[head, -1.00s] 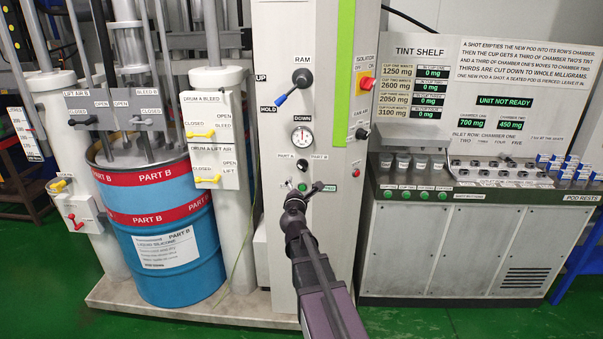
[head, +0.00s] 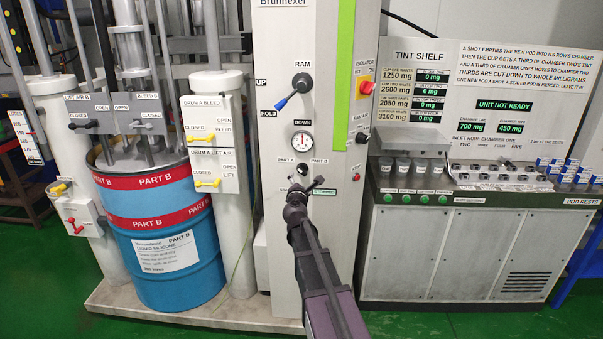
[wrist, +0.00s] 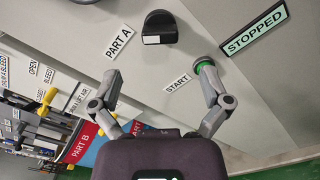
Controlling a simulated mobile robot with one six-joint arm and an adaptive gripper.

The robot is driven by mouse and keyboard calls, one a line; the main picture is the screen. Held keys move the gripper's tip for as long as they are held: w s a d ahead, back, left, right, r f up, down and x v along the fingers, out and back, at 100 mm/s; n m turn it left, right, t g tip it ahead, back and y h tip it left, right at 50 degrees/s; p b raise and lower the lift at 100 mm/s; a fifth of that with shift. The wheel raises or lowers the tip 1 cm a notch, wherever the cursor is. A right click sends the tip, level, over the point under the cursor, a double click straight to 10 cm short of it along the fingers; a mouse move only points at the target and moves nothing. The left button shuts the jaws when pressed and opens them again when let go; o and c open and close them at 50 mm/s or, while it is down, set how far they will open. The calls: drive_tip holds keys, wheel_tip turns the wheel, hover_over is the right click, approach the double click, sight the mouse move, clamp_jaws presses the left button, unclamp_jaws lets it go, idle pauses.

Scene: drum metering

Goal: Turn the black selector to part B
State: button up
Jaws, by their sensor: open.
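The black selector (wrist: 160,27) is a rounded knob with a white mark on its flat edge. In the wrist view it sits beyond and between my fingertips, apart from both, beside the PART A label (wrist: 120,41). The PART B label (head: 318,162) shows in the head view, right of the small dark selector (head: 303,170). My gripper (wrist: 160,72) is open and empty. It also shows in the head view (head: 305,188), in front of the panel just below the selector. Its right fingertip overlaps the green START button (wrist: 205,65); I cannot tell whether they touch.
A STOPPED sign (wrist: 254,28) is right of the button. On the column above are a round gauge (head: 303,140) and the blue-tipped RAM lever (head: 293,92). The blue drum (head: 165,225) stands left, the tint shelf (head: 460,130) right. Green floor is open in front.

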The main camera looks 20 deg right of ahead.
sight(301, 173)
drive_tip(key=x, duration=0.7)
drive_tip(key=shift+w+d, duration=0.1)
drive_tip(key=shift+w, duration=0.25)
drive_tip(key=shift+c, duration=0.2)
drive_tip(key=c, duration=1.1)
